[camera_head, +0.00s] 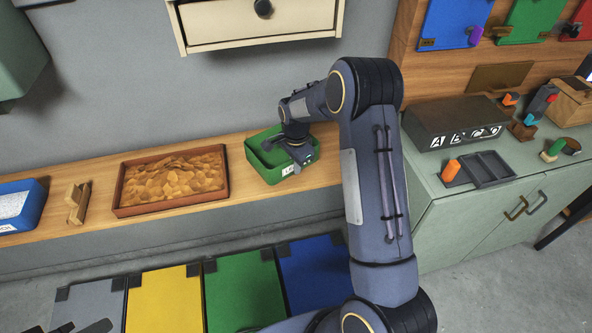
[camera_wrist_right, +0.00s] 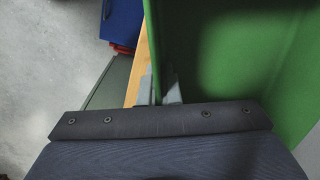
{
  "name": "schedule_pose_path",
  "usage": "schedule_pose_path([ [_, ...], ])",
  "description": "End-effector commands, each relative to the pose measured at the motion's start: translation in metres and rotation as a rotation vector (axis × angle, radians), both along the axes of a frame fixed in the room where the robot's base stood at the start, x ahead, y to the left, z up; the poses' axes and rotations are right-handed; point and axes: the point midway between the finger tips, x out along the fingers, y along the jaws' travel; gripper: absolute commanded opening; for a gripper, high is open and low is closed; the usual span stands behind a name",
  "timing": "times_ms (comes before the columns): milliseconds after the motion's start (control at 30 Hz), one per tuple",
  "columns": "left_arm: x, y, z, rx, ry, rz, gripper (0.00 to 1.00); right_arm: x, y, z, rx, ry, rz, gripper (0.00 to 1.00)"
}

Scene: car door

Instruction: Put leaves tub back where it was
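The green tub (camera_head: 262,172) with a white label, its text too small to read in full, is on the wooden shelf right of a brown tray (camera_head: 122,212) of leaf-like orange-brown pieces. My right gripper (camera_head: 296,160) reaches down over its right side. In the right wrist view the green tub wall (camera_wrist_right: 215,60) fills the right half. My right fingers (camera_wrist_right: 160,92) sit on either side of the wall's edge, close together on it. Part of the tub is hidden by my wrist. Dark parts of my left gripper (camera_head: 82,327) show at the bottom left edge, mostly cut off.
A wooden block holder (camera_head: 76,204) and a blue tub (camera_head: 20,206) stand further left on the shelf (camera_head: 95,180). A drawer (camera_head: 258,22) hangs above. A green cabinet (camera_head: 470,205) with a dark box (camera_head: 462,124) stands right. Coloured panels (camera_head: 165,300) are below the shelf.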

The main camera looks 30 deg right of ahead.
Motion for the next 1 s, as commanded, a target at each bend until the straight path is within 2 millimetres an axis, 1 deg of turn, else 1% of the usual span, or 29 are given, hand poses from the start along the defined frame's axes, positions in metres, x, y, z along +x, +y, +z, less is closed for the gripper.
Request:
schedule_pose_path([
  [100, 0.0, 0.0, 0.003, 0.0, 0.0, 0.0, 0.36, -0.001, 0.0, -0.018, -0.001, 0.004, 0.0, 0.0],
  [200, 0.0, 0.0, 0.004, 0.0, 0.0, 0.0, 0.36, 0.0, -0.001, -0.029, -0.001, 0.002, 0.0, 0.0],
  [433, 0.0, 0.0, 0.003, 0.0, 0.0, 0.0, 0.36, 0.0, 0.0, -0.03, -0.001, -0.001, 0.0, 0.0],
  [567, 0.0, 0.0, -0.001, 0.0, 0.0, 0.0, 0.36, 0.0, 0.0, -0.034, -0.001, 0.0, 0.0, 0.0],
  [600, 0.0, 0.0, -0.001, 0.0, 0.0, 0.0, 0.36, 0.0, 0.0, -0.034, -0.001, 0.0, 0.0, 0.06],
  [700, 0.0, 0.0, 0.0, 0.0, 0.0, 0.0, 0.36, 0.0, 0.0, -0.033, -0.001, 0.001, 0.0, 0.19],
  [767, 0.0, 0.0, 0.0, 0.0, 0.0, 0.0, 0.36, 0.0, 0.0, -0.033, -0.001, 0.001, 0.0, 0.25],
  [1000, 0.0, 0.0, 0.001, 0.0, 0.0, 0.0, 0.36, 0.0, 0.0, -0.033, -0.001, 0.001, -0.001, 0.25],
])
